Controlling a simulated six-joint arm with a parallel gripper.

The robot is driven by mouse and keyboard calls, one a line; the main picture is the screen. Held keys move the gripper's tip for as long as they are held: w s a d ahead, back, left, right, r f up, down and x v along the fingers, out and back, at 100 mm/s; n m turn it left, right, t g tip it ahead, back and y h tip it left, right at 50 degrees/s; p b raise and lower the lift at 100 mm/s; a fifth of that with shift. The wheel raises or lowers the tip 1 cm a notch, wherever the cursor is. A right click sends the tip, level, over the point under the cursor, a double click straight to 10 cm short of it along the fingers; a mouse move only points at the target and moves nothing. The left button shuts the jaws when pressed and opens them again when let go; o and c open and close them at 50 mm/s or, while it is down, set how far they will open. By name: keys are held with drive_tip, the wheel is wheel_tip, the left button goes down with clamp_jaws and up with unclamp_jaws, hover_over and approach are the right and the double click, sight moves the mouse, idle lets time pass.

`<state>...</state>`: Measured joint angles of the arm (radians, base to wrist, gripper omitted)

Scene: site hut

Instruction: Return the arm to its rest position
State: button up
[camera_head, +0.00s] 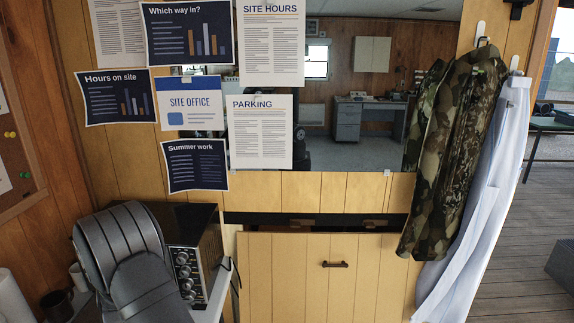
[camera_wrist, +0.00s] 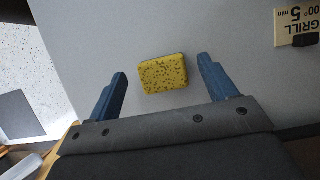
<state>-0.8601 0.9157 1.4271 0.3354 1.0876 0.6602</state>
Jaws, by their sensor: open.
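My gripper (camera_wrist: 162,66) shows in the wrist view with its two blue fingers spread wide. It is open and holds nothing. A yellow speckled sponge (camera_wrist: 164,75) lies on a light grey surface (camera_wrist: 210,25), in line between the fingers in the picture. Gaps show on both sides of the sponge; I cannot tell its distance from the fingertips. In the head view a dark grey rounded part, seemingly my arm (camera_head: 125,255), fills the lower left. My gripper and the sponge do not show there.
A dark oven-like appliance with knobs (camera_head: 195,255) stands close beside the grey part. A mug (camera_head: 57,305) and a paper roll (camera_head: 12,298) are at lower left. Camouflage (camera_head: 445,150) and white garments (camera_head: 490,190) hang at right. A label reading GRILL (camera_wrist: 293,25) shows in the wrist view.

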wheel_tip(320, 180, down, 3)
drive_tip(key=shift+r, duration=0.1)
drive_tip(key=v, duration=1.1)
drive_tip(key=x, duration=1.1)
drive_tip(key=shift+f, duration=0.4)
drive_tip(key=r, duration=0.5)
drive_tip(key=shift+w+d, duration=0.2)
drive_tip(key=shift+d, duration=0.2)
drive_tip(key=w+d+r, duration=0.5)
drive_tip(key=d+r, duration=0.1)
drive_tip(key=d, duration=0.5)
drive_tip(key=w+d+f, duration=0.2)
drive_tip(key=w+d, duration=0.2)
drive_tip(key=d, duration=0.5)
drive_tip(key=w+d+f+n, duration=0.1)
drive_tip(key=w+d+f, duration=0.2)
drive_tip(key=d, duration=0.7)
drive_tip(key=w+d+f, duration=0.2)
drive_tip(key=w+d, duration=0.4)
drive_tip(key=d, duration=0.4)
drive_tip(key=shift+w+d+f+n+h, duration=0.25)
drive_tip(key=shift+w+f+n+h, duration=0.05)
drive_tip(key=shift+w+n, duration=0.1)
